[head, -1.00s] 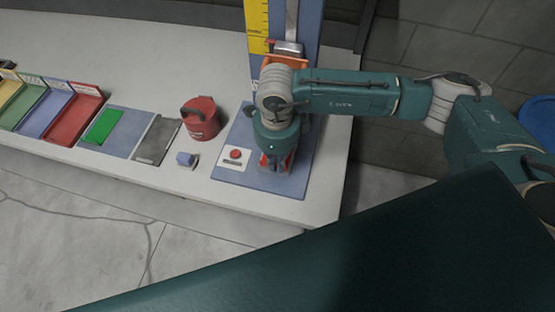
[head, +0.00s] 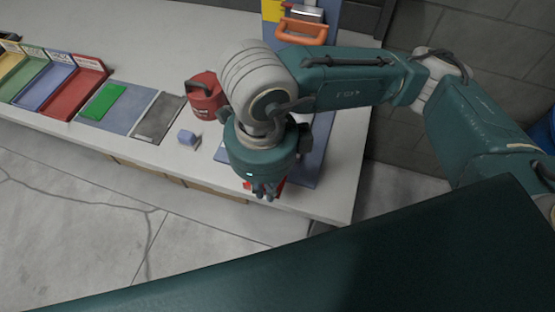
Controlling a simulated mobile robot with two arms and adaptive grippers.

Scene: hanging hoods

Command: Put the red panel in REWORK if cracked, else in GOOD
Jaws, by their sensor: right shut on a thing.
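My right gripper (head: 265,192) is shut on the red panel (head: 279,183), above the front edge of the bench near its right end. Only small red parts of the panel show beside the fingers. The wrist hides most of it, so I cannot tell whether it is cracked. A row of coloured trays stands at the left: a red tray (head: 75,95), a blue tray (head: 43,87), a green tray (head: 22,76) and a yellow one partly cut off. Their labels are too small to read, so I cannot tell which are REWORK and GOOD. My left gripper is not in view.
A green panel (head: 102,101) lies on a blue mat (head: 122,120). A press with an orange handle (head: 302,31) stands behind my right arm on a blue base.

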